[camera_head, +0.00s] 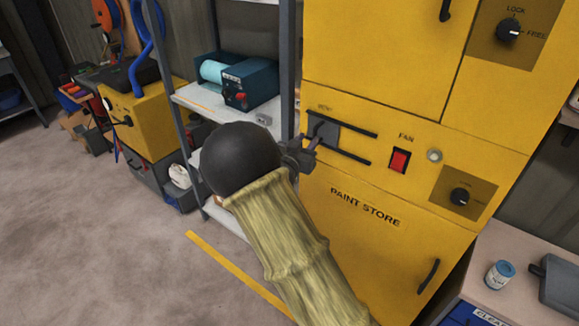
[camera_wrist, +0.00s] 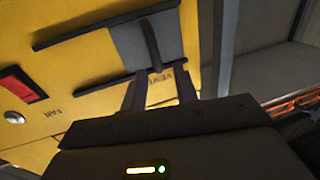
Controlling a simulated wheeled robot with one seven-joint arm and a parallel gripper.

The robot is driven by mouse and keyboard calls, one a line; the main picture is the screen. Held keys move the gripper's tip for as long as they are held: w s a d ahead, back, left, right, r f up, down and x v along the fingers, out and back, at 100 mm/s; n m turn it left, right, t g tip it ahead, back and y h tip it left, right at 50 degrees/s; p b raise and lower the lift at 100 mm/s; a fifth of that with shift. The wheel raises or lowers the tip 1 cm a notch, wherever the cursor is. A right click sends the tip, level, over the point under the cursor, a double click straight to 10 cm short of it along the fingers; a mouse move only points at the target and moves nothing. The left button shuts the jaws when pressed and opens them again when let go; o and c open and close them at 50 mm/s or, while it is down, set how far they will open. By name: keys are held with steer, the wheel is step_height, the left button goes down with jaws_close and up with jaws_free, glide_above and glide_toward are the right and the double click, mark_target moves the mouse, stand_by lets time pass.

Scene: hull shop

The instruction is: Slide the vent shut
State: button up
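The vent is a grey sliding plate (camera_head: 331,131) between two black rails on the yellow paint store cabinet. It sits at the left end of the rails in the head view; bare yellow panel shows to its right. In the wrist view, turned over, the plate (camera_wrist: 127,45) is at the right end of the rails. Its dark upright handle (camera_wrist: 151,45) sticks out toward me. My gripper (camera_head: 311,144) is at the plate, and in the wrist view its two fingers (camera_wrist: 160,76) are apart, with the handle's end between their tips. I see no clear contact with it.
A red fan switch (camera_head: 399,160), a round button (camera_head: 434,155) and a knob (camera_head: 460,196) lie right of the rails. A grey shelf rack (camera_head: 190,95) with a teal machine (camera_head: 246,84) stands close left of the cabinet.

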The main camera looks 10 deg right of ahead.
steer(key=b+v, duration=0.2)
steer(key=v, duration=0.9)
steer(key=shift+s, duration=0.3)
steer(key=shift+a, duration=0.15)
steer(key=s+d+f+n+g+y, duration=0.25)
steer(key=s+f+g+y, duration=0.2)
steer(key=f+y, duration=0.3)
steer(key=s+d+f+n+g+y, duration=0.1)
steer(key=s+g, duration=0.3)
steer(key=s, duration=0.4)
steer(key=s+d+f+n+g+y, duration=0.1)
steer(key=s+d+n+g, duration=0.2)
steer(key=s, duration=0.6)
steer(key=shift+s+d+g, duration=0.3)
steer(key=shift+g, duration=0.15)
steer(key=shift+y, duration=0.25)
